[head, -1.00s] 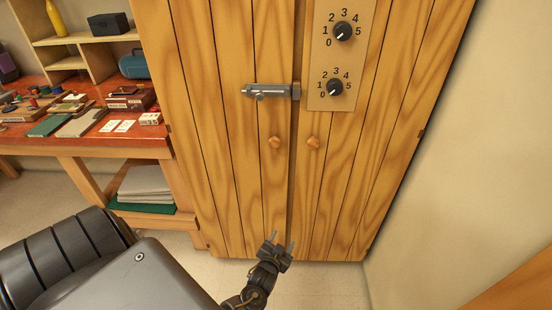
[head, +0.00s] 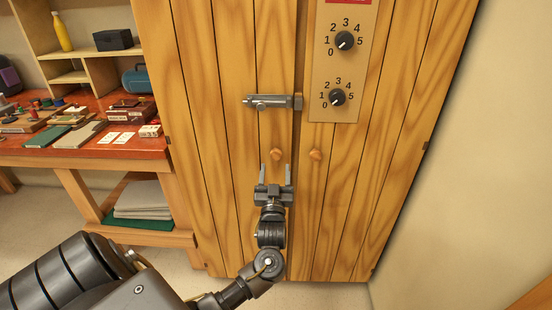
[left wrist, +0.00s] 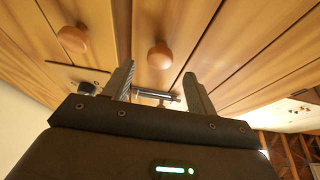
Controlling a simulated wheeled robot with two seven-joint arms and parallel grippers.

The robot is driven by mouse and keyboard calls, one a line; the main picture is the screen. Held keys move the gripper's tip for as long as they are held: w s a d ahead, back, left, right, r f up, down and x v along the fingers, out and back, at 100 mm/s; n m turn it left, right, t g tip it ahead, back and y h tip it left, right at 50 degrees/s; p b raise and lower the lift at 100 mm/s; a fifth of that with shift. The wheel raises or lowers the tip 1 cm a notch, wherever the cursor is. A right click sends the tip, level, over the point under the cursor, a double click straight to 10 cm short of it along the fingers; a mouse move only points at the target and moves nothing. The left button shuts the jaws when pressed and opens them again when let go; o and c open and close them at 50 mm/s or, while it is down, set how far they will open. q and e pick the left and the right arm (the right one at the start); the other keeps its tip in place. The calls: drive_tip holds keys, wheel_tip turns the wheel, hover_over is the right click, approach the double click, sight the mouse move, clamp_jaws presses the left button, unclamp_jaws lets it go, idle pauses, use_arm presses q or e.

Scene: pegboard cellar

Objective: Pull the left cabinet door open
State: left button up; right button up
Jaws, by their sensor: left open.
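The left cabinet door (head: 236,190) is wooden and looks shut or nearly so, with a dark gap along its right edge. Its round knob (head: 277,154) is also in the left wrist view (left wrist: 160,55). A grey metal bolt (head: 268,102) lies across the door above the knob, by the gap; I cannot tell if it is engaged. My left gripper (head: 275,172) is open and empty just below the knob, fingers pointing up. In the left wrist view the knob shows beyond and between the open fingers (left wrist: 158,82), apart from them. My right gripper is not in view.
The right door (head: 350,200) has its own knob (head: 315,155) and a panel with two dials (head: 345,70). A red workbench (head: 70,155) with small items stands left of the cabinet. A pale wall (head: 480,150) is on the right.

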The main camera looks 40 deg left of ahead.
sight(276, 157)
use_arm(q)
drive_tip(key=x, duration=0.4)
drive_tip(key=shift+w+a+r, duration=0.15)
drive_tip(key=shift+w+a, duration=0.1)
drive_tip(key=shift+w, duration=0.1)
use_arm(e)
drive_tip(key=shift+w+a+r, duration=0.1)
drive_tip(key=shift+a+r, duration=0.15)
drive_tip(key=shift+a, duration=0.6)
